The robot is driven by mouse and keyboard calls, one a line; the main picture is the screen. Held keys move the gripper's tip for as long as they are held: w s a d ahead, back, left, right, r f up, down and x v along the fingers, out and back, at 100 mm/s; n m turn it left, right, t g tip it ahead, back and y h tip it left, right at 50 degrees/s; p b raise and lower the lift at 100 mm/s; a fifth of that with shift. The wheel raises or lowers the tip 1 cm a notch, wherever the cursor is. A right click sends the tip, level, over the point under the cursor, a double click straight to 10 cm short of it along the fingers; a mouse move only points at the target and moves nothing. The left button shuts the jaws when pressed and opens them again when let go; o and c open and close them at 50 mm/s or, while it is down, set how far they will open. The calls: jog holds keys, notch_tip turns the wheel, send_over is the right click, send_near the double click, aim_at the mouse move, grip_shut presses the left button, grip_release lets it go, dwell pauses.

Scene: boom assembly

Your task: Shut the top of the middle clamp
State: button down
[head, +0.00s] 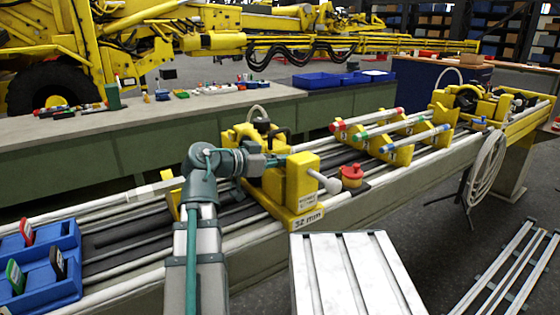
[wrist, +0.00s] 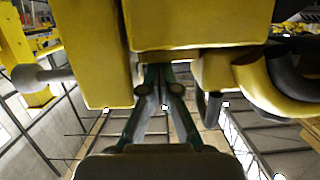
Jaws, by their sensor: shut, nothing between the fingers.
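A yellow clamp (head: 299,180) with a "32 mm" label stands on the rails in the centre of the head view. It has a pale handle on its right side and a dark hose at its upper back. My gripper (head: 277,160) is at its left side, close to the yellow block. In the wrist view my gripper (wrist: 161,82) is shut and empty, its fingertips near a yellow clamp part (wrist: 195,25) that fills the upper middle. I cannot tell whether they touch. The state of the clamp's top is hard to tell; my arm hides part of the clamp.
A red knob (head: 351,172) sits just right of the clamp. Yellow holders (head: 403,154) with red, green and blue-tipped rods stand farther along the rails. Another yellow clamp unit (head: 440,97) is at the far right. A blue tray (head: 66,285) is at lower left.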

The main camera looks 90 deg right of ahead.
jog(key=shift+a+f, duration=0.15)
jog(key=shift+f, duration=0.25)
